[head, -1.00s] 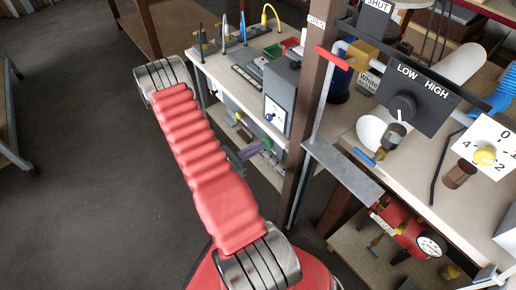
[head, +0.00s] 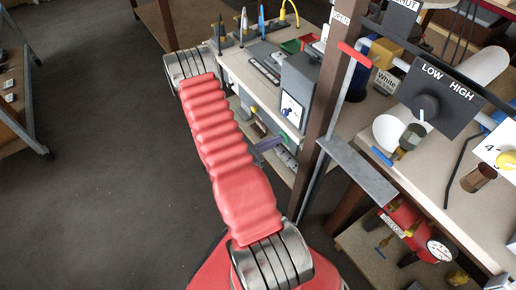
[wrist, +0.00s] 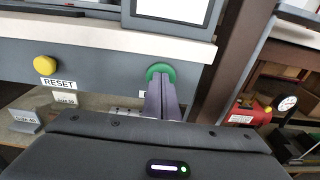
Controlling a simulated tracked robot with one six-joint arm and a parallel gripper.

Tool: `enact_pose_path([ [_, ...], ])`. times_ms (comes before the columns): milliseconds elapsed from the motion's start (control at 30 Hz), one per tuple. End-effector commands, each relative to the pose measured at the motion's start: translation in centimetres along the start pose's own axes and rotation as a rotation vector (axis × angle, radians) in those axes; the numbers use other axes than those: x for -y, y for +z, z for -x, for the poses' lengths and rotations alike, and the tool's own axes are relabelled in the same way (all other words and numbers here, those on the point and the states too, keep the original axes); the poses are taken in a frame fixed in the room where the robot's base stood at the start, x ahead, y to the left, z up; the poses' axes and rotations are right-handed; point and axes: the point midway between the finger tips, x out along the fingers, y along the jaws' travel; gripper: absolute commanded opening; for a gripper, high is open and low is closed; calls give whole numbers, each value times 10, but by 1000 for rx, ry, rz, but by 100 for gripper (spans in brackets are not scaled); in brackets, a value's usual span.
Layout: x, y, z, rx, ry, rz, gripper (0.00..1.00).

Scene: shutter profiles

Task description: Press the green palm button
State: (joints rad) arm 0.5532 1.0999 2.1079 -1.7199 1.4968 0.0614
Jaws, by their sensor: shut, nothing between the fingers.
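My gripper (wrist: 161,80) is shut and empty. Its two dark purple-grey fingers lie side by side, with their tips in front of the button and covering its lower middle. I cannot tell whether the tips touch it. In the head view my gripper (head: 272,142) shows small beside the bench front, past my red arm. A label by the button is mostly hidden by the fingers.
A yellow button (wrist: 45,63) with a RESET label (wrist: 58,83) sits left on the same panel. A brown post (wrist: 236,65) stands close on the right. A red tank with a gauge (wrist: 249,114) lies beyond it. Floor is clear left of my arm.

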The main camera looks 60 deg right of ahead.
Motion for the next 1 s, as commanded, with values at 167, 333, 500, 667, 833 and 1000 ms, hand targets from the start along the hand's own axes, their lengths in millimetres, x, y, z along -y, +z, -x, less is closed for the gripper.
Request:
enact_pose_path([
  [167,0,0,11,-1,0,-9,0],
  [333,3,0,34,1,2,-2,0],
  [500,3,0,57,2,3,-1,0],
  [667,3,0,77,2,4,-1,0],
  [833,4,0,98,2,2,-1,0],
  [1000,4,0,118,2,-1,0,0],
])
